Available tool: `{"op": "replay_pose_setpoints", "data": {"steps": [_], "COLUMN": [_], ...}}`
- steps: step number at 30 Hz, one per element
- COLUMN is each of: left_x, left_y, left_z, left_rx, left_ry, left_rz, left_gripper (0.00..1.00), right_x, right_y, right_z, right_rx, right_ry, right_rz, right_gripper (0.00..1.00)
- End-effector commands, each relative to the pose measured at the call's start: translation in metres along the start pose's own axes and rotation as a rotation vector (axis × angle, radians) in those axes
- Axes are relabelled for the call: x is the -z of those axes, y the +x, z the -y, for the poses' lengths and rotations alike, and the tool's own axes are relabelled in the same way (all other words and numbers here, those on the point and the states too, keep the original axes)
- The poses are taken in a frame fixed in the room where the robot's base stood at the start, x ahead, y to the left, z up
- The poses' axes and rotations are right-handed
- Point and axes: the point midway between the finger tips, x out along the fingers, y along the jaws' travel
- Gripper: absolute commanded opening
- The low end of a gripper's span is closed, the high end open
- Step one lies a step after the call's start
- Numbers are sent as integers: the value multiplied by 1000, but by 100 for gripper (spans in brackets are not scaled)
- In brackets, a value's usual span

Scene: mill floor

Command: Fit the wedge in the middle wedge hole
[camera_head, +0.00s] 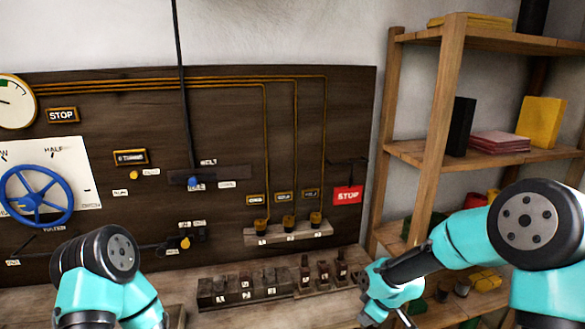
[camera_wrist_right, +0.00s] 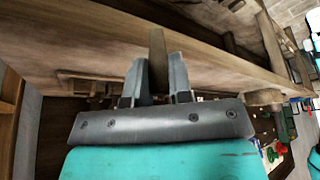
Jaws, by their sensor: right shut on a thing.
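In the right wrist view, my right gripper (camera_wrist_right: 157,82) is shut on a narrow brown wedge (camera_wrist_right: 158,50), which stands out past the fingertips. In the head view, the same gripper (camera_head: 372,308) is low at the right of the bench; the wedge cannot be made out there. A dark wooden block (camera_head: 243,290) with numbered parts sits on the bench, left of the gripper and apart from it. Several dark upright pieces (camera_head: 324,272) stand on a base beside it. I cannot tell which opening is the middle wedge hole. My left gripper is out of view below my left arm.
A small ledge (camera_head: 290,236) with three yellow-topped fittings is on the dark panel (camera_head: 230,120) above the block. A wooden shelf unit (camera_head: 446,110) stands at the right. A blue handwheel (camera_head: 36,196) is at the left.

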Motion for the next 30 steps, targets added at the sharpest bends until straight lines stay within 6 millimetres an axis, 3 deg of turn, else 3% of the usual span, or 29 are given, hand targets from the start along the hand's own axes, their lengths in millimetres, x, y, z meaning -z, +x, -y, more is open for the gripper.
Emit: {"op": "replay_pose_setpoints", "data": {"steps": [17, 23, 30], "left_x": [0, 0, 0], "left_y": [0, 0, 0], "left_z": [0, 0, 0], "left_rx": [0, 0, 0], "left_ry": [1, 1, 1], "left_rz": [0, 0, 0], "left_gripper": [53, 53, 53], "right_x": [5, 31, 82], "right_y": [0, -4, -16], "right_z": [-5, -26, -67], "right_rx": [-3, -26, -86], "right_ry": [15, 87, 248], "right_rz": [2, 8, 22], "right_gripper": [0, 0, 0]}}
